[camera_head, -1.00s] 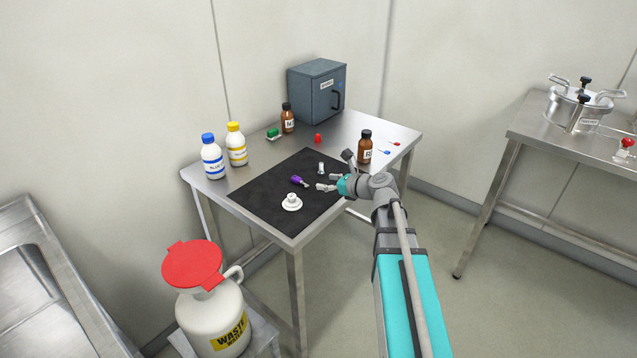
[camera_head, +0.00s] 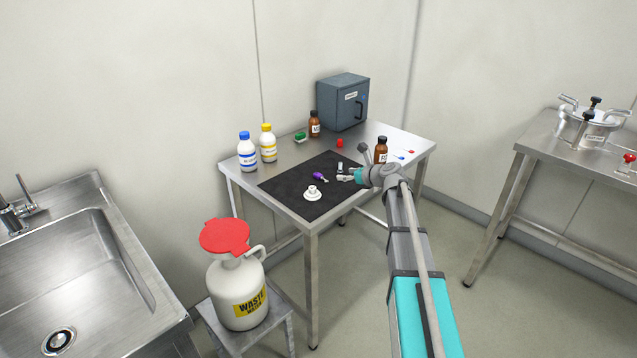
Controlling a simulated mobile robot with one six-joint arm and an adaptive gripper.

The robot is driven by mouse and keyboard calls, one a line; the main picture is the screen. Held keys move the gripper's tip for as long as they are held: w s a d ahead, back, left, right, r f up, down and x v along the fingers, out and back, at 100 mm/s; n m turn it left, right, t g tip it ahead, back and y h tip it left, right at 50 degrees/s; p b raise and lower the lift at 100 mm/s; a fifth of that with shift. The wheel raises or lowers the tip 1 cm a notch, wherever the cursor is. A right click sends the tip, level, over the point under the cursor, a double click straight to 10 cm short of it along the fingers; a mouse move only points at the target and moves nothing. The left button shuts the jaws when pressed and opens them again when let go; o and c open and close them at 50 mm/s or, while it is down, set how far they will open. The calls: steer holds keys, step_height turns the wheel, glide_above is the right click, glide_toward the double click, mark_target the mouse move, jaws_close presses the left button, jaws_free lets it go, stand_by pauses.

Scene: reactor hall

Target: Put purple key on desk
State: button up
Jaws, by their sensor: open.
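The purple key (camera_head: 319,176) lies on the black mat (camera_head: 282,186) that covers the front part of the steel desk (camera_head: 238,191). My gripper (camera_head: 346,175) is open and empty over the right part of the mat, to the right of the purple key and apart from it. A small white-and-grey piece (camera_head: 340,167) stands just behind my gripper's fingers. A white cup on a saucer (camera_head: 312,193) stands on the mat in front of the key.
Blue-capped (camera_head: 247,152) and yellow-capped (camera_head: 268,144) bottles stand at the desk's left, brown bottles (camera_head: 315,124) (camera_head: 381,151) behind and right. A grey cabinet (camera_head: 343,102) is at the back. A waste jug (camera_head: 238,290) stands in front; a sink (camera_head: 75,280) is left.

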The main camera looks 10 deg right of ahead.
stand_by(0.4)
steer(key=b, duration=0.3)
glide_toward(319, 175)
steer(key=shift+w+r+x, duration=0.1)
steer(key=shift+r+x, duration=0.05)
steer(key=shift+x, duration=0.95)
steer(key=shift+w+r+x, duration=0.1)
steer(key=shift+r+x, duration=0.05)
steer(key=shift+x, duration=1)
steer(key=shift+d, duration=0.1)
steer(key=shift+w+a+f+b, duration=0.25)
steer(key=shift+w+f+b, duration=0.1)
steer(key=shift+b, duration=0.2)
steer(key=shift+b+x, duration=0.95)
steer(key=shift+x, duration=1.15)
steer(key=shift+s+f, duration=0.15)
